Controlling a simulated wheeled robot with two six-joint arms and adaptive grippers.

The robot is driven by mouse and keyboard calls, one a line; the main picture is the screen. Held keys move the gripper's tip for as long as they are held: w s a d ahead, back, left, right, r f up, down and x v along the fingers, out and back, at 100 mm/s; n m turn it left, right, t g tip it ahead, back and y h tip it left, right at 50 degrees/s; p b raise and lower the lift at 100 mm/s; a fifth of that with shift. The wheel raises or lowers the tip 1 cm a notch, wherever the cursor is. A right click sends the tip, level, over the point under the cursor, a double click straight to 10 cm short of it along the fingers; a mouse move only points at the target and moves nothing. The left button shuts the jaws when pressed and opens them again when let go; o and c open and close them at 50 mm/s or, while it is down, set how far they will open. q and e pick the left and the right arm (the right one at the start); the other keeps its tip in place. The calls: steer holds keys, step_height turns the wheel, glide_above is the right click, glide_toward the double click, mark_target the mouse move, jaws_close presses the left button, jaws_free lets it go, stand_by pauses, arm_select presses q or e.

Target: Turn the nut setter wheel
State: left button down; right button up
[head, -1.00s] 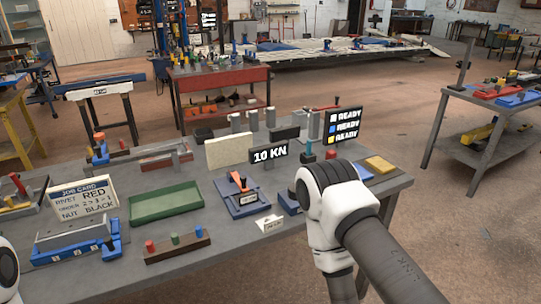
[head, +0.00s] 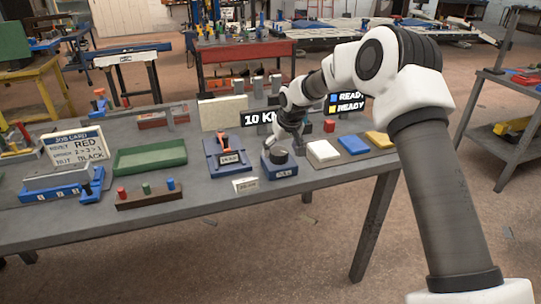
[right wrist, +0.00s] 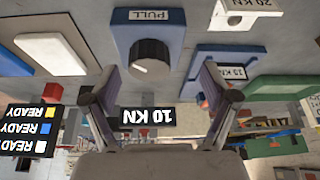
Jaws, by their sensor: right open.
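The nut setter wheel appears to be the dark round knob (head: 278,156) on a blue base with a small label, near the bench's front edge. In the right wrist view the knob (right wrist: 149,56) stands upside down in the picture beside a label reading PULL. My right gripper (right wrist: 159,76) is open and empty, its two fingers spread to either side of the knob's line, apart from it. In the head view the right gripper (head: 291,138) is just behind and above the knob, partly hiding what is behind. My left gripper is out of view.
A blue fixture with an orange lever (head: 225,152) stands left of the knob. White (head: 322,152), blue (head: 353,145) and yellow (head: 380,140) blocks lie to its right. The 10 KN sign (head: 258,118) and READY board (head: 347,103) stand behind. A green tray (head: 149,157) is further left.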

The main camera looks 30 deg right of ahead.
mark_target(279, 151)
steer(key=w+d+r, duration=0.2)
steer(key=shift+w, duration=0.3)
steer(key=p+x, duration=0.1)
steer(key=x, duration=0.6)
steer(key=shift+s+f, duration=0.1)
steer(key=shift+f, duration=0.15)
steer(key=shift+s+r, duration=0.15)
steer(key=shift+r, duration=0.05)
steer(key=shift+c, duration=1)
steer(key=c, duration=1)
